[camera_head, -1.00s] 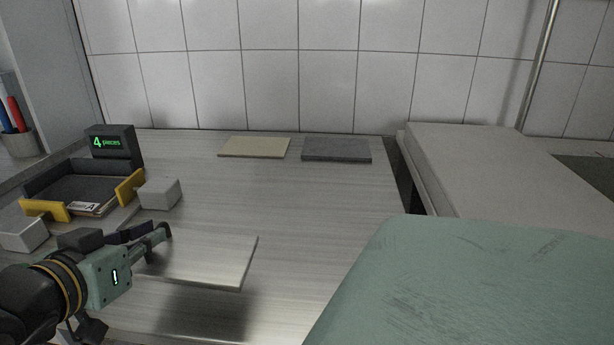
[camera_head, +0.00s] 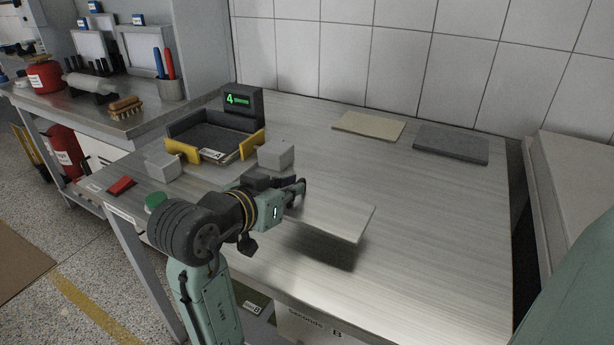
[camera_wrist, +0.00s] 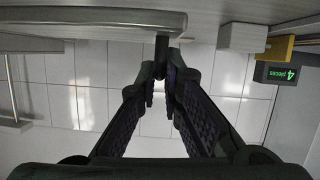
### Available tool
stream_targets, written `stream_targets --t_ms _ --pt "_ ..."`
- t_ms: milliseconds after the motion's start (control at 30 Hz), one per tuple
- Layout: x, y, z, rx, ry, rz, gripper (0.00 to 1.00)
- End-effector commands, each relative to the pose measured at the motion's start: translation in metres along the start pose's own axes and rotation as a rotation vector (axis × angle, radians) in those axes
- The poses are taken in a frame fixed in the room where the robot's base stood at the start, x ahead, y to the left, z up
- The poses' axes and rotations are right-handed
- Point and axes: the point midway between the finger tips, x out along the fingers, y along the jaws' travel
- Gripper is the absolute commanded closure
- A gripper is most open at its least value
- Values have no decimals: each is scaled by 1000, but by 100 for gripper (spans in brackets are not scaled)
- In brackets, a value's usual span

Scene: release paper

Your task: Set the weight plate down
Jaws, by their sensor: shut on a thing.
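The weight plate, a thin flat pale metallic plate (camera_head: 335,214), is in my gripper in the head view.
A dark tray with yellow corner guards (camera_head: 248,146) and a display reading 4 (camera_head: 243,101) stands left, between two grey blocks (camera_head: 276,155) (camera_head: 163,166). A beige sheet (camera_head: 369,125) and a grey slab (camera_head: 451,144) lie at the back. The table's middle right is clear.

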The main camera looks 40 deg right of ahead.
Motion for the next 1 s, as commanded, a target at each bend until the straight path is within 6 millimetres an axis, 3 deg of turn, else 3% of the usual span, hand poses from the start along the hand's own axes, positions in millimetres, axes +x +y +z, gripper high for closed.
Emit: stream_targets --t_ms 200,600,800,1000 --pt "43 -6 -16 -1 4 3 100" --pt "76 -11 -23 -1 4 1 100" --pt "83 -13 1 -3 5 1 100" --pt "86 -13 10 0 8 1 100"
